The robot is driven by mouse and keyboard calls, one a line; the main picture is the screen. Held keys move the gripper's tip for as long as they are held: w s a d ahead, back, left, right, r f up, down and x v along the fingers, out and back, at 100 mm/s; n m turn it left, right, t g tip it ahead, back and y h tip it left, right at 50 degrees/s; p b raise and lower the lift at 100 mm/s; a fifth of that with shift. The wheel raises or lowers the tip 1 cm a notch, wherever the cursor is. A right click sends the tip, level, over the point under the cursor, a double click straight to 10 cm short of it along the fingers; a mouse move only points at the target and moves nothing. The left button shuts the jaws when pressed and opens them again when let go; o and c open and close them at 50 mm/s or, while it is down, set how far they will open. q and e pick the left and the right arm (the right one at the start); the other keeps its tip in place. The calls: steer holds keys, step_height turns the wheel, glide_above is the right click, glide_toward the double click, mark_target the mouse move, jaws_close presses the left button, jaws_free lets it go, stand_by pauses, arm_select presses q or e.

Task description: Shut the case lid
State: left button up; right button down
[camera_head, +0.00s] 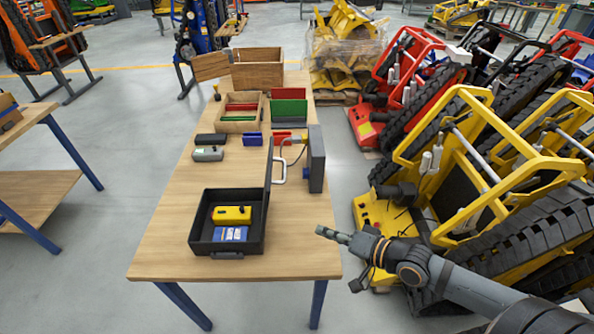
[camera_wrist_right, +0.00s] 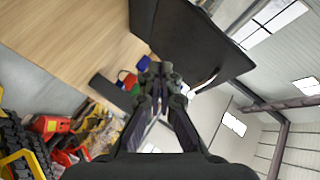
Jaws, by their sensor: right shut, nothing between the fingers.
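A black case (camera_head: 195,240) stands open on the wooden table, near its front edge. Its dark lid (camera_head: 268,168) stands upright on the case's right side, seen nearly edge-on. Inside lie a yellow device (camera_head: 231,214) and a blue-and-white item (camera_head: 231,234). My right gripper (camera_head: 322,232) is shut and empty, to the right of the case and lid, apart from them, near the table's right edge. In the right wrist view the shut fingers (camera_wrist_right: 157,72) show in front of a large dark panel (camera_wrist_right: 190,40), which looks like the lid. My left gripper is not in view.
Behind the lid stands a dark upright box (camera_head: 316,160) with a cable. Farther back are a wooden tray (camera_head: 238,127), coloured panels (camera_head: 288,107) and a wooden crate (camera_head: 258,75). Yellow tracked carriers (camera_head: 465,180) stand right of the table. Bare tabletop (camera_head: 165,235) lies left of the case.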

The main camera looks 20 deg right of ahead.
steer(key=w+d+r+m+t, duration=0.4)
steer(key=w+d+r+m, duration=0.15)
steer(key=r+m, duration=0.2)
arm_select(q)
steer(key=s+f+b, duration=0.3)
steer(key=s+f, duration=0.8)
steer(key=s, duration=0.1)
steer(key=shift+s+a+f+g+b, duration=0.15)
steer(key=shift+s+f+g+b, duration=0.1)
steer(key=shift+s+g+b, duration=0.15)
arm_select(e)
steer(key=w+a, duration=0.8)
steer(key=w, duration=0.1)
steer(key=shift+a+n+y, duration=0.25)
steer(key=shift+n+y, duration=0.05)
steer(key=shift+n, duration=0.05)
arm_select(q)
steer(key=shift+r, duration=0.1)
